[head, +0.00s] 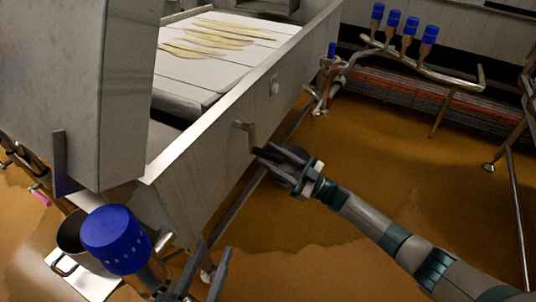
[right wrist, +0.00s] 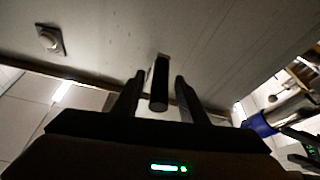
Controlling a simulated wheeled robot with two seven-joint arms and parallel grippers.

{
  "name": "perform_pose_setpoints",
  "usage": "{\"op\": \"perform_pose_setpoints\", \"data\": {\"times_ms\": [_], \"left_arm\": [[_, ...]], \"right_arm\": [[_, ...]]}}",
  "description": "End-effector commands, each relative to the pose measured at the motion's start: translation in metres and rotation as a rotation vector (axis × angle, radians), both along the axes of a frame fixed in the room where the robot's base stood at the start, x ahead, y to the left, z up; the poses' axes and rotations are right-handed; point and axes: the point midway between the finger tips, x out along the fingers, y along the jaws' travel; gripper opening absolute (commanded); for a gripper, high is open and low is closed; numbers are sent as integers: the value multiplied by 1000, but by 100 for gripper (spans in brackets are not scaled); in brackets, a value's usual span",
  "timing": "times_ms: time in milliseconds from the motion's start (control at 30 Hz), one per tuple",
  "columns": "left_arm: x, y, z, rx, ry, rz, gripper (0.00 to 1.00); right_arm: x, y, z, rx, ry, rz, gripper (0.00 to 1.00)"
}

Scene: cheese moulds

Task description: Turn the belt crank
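The belt crank (head: 249,134) sticks out from the metal side wall of the belt machine (head: 190,180). Its dark cylindrical handle (right wrist: 160,85) points towards the right wrist camera. My right gripper (head: 263,154) is at the crank. In the right wrist view, its two fingers (right wrist: 160,97) stand on either side of the handle, with gaps showing on both sides, so it is open around it. My left gripper (head: 207,270) is low in the head view, in front of the machine's near corner, with its fingers apart and nothing seen between them.
Pale strips (head: 215,38) lie on the white belt (head: 195,68). A large blue-capped fitting (head: 115,238) and a pot (head: 72,236) are at the lower left. A pipe rack with several blue-capped valves (head: 410,28) stands at the back right. Brown floor (head: 400,150) is open on the right.

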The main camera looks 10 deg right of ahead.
Motion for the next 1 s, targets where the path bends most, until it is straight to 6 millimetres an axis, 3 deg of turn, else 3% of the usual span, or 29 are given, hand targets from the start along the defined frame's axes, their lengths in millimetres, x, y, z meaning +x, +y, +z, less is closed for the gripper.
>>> {"op": "perform_pose_setpoints", "data": {"times_ms": [200,500,533,700,1000], "left_arm": [[0,0,1,-1,-4,0,39],[0,0,1,-2,-5,1,39],[0,0,1,-2,-5,1,39],[0,0,1,-2,-5,1,39],[0,0,0,1,4,0,39]], "right_arm": [[6,11,5,0,0,0,39],[7,12,6,0,0,0,39],[7,12,6,0,0,0,36],[7,12,5,0,0,0,0],[6,12,6,3,6,0,0]]}}
